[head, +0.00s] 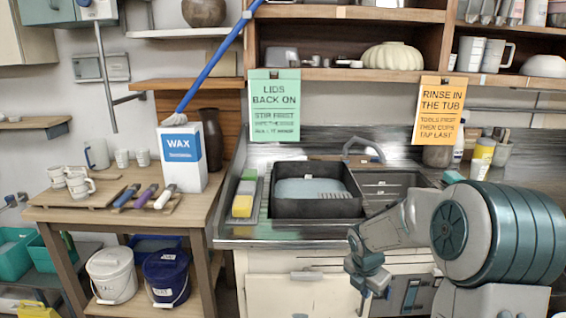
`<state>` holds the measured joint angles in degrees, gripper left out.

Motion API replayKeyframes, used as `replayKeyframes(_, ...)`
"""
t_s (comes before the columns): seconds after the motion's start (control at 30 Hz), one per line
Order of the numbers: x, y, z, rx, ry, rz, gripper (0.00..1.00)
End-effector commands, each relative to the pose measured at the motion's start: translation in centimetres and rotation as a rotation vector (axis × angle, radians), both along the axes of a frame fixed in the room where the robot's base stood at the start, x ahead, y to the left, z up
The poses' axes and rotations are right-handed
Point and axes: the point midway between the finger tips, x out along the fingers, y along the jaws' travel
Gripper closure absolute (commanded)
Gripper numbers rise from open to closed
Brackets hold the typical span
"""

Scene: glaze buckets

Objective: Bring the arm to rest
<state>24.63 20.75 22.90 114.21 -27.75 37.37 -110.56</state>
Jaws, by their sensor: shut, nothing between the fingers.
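My gripper (374,289) hangs at the end of my folded arm at the lower right. It points down in front of the white cabinet doors below the sink counter. Its fingers are small in the picture and look shut, with nothing held. It is apart from the counter edge and touches nothing that I can see.
A dark tub (317,205) stands in the sink beside a tray with sponges (242,206).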

Motion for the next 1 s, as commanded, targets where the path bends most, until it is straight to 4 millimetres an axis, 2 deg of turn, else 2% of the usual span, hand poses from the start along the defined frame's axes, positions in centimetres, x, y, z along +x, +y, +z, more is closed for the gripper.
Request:
replayKeyframes(0.03,-1.2,0.5,1.7,0.006,-0.021,-0.102,1.0)
replayKeyframes(0.2,-5.5,1.8,5.7,0.066,-0.092,-0.502,1.0)
replayKeyframes(0.5,-13.7,4.1,11.0,0.246,-0.221,-1.217,1.0)
replayKeyframes(0.8,-21.5,6.5,13.6,0.486,-0.25,-1.886,1.0)
replayKeyframes(1.0,-24.1,7.3,13.9,0.575,-0.219,-2.133,1.0)
